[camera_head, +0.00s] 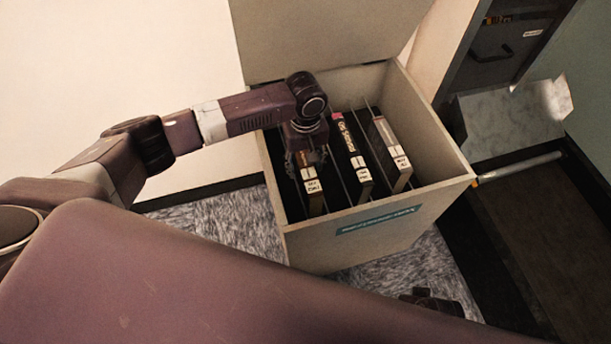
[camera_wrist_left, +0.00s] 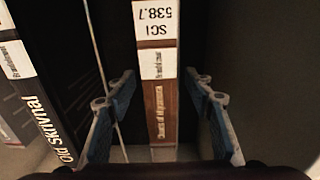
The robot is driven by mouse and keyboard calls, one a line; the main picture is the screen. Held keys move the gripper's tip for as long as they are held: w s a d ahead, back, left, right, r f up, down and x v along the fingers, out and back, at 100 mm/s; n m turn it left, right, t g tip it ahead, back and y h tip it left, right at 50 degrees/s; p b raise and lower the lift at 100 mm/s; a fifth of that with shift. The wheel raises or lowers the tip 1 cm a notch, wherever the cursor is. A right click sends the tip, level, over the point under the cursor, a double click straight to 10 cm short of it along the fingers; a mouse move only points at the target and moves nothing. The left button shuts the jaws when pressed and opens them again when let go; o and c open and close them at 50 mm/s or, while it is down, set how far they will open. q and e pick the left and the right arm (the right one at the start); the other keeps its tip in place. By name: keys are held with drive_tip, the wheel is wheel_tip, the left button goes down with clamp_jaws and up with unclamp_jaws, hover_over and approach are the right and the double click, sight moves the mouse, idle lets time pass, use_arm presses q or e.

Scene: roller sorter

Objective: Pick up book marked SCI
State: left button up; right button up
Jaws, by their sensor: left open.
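The book marked SCI (camera_head: 314,195) stands upright at the left of the crate's row, its upper part hidden by my arm. In the left wrist view this SCI book (camera_wrist_left: 156,70) has a brown spine with white labels reading "SCI 538.7" upside down. My left gripper (camera_head: 305,160) is over it, pointing down into the crate. In the left wrist view my left gripper (camera_wrist_left: 163,82) is open, with one blue-grey finger on each side of the spine and visible gaps between. No fingers of my right gripper can be made out.
The beige crate (camera_head: 300,243) has thin dividers. A black book (camera_head: 350,150) with a pink top stands in the middle and another book (camera_head: 393,150) at the right. The raised lid (camera_head: 310,40) is behind. A dark cabinet (camera_head: 505,50) stands at the back right.

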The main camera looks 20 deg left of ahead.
use_arm(q)
clamp_jaws()
drive_tip(key=shift+w+r, duration=0.1)
drive_tip(key=shift+r, duration=0.1)
idle(0.6)
